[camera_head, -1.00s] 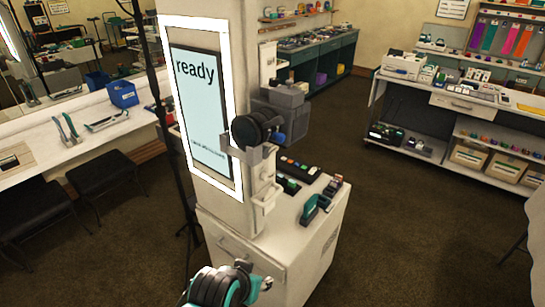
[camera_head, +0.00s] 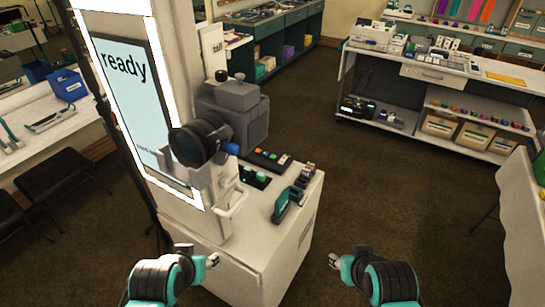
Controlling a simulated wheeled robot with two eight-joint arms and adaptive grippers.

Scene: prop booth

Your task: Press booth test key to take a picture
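The photo booth is a white column with a lit-framed screen (camera_head: 127,95) that reads "ready". A grey and black camera (camera_head: 222,118) sticks out from the column. Below it, a white cabinet (camera_head: 255,260) carries a dark strip with coloured keys (camera_head: 268,158) and a second dark key box (camera_head: 253,177). I cannot tell which key is the test key. My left gripper (camera_head: 212,261) is in front of the cabinet's lower front, apart from the keys. My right gripper (camera_head: 335,261) is to the right of the cabinet over the floor. Both look empty; their finger openings are too small to judge.
A green-and-dark tool (camera_head: 288,205) and small items (camera_head: 304,177) sit on the cabinet's right side. A black stool (camera_head: 60,185) and a white counter (camera_head: 40,130) are at left. A shelf unit (camera_head: 400,85) stands at back right, a draped table (camera_head: 520,220) at right. Carpet between is clear.

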